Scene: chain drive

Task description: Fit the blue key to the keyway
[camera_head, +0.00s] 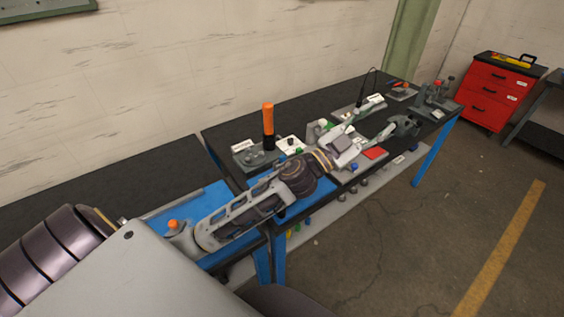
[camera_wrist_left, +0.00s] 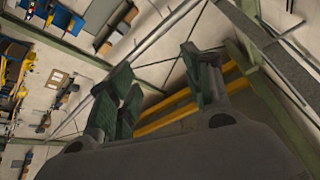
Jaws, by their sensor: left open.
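My left gripper (camera_head: 405,126) is held out over the far workbench at the end of my left arm. In the left wrist view, its two green-padded fingers (camera_wrist_left: 160,88) are apart with nothing between them. A small blue piece (camera_head: 354,166) shows by the bench's front side, beside my forearm; it is too small to tell whether it is the blue key. I cannot make out the keyway; my arm covers part of the bench. My right gripper is not in view.
The black bench (camera_head: 345,92) holds an orange-and-black cylinder (camera_head: 268,125), a red block (camera_head: 375,153), and grey fixtures (camera_head: 432,95) at its far end. A red drawer cabinet (camera_head: 495,92) stands beyond. The wall runs behind; open floor lies to the right.

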